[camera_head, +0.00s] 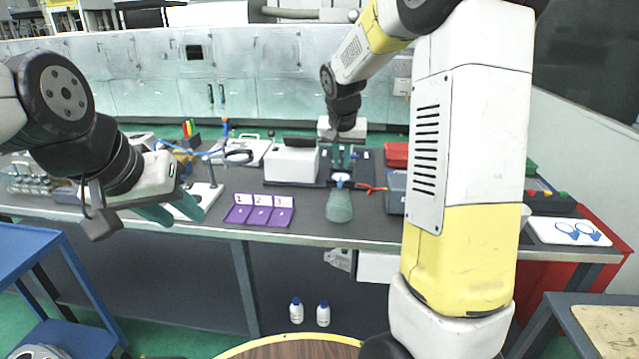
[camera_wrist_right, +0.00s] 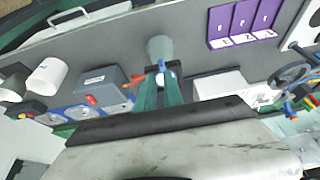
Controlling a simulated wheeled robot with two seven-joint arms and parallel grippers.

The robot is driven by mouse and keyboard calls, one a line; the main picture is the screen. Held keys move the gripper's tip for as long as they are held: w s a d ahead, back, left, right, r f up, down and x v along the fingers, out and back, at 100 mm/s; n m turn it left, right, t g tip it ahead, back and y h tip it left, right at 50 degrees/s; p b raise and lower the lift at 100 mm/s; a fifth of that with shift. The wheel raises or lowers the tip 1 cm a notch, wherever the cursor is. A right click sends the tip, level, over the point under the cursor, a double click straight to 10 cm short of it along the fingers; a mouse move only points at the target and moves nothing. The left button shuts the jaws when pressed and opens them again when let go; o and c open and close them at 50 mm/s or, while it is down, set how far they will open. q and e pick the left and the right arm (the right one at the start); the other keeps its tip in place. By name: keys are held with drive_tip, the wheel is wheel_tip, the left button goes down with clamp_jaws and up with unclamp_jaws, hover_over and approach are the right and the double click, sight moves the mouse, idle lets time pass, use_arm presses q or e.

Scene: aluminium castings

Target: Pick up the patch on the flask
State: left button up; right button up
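A grey-green glass flask (camera_head: 339,207) is at the front of the workbench. It also shows in the right wrist view (camera_wrist_right: 160,47). A small white and blue piece (camera_head: 341,179) is at its far end and looks like the patch; its exact shape is too small to tell. My right gripper (camera_head: 341,157) is just behind this piece, its green fingers pointing toward it with a gap between them. In the right wrist view, the fingertips (camera_wrist_right: 160,82) are close to the piece; contact cannot be told. My left gripper (camera_head: 172,212) is open and empty near the bench's front left edge.
A grey-blue box (camera_head: 396,192) and red-orange leads (camera_head: 371,187) are close on the right. The bench front between cards and flask is clear.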

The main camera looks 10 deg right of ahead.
sight(340, 179)
drive_tip(key=x, duration=0.8)
drive_tip(key=shift+w+a, duration=0.1)
drive_tip(key=shift+c, duration=0.2)
clamp_jaws()
drive_tip(key=shift+r, duration=0.1)
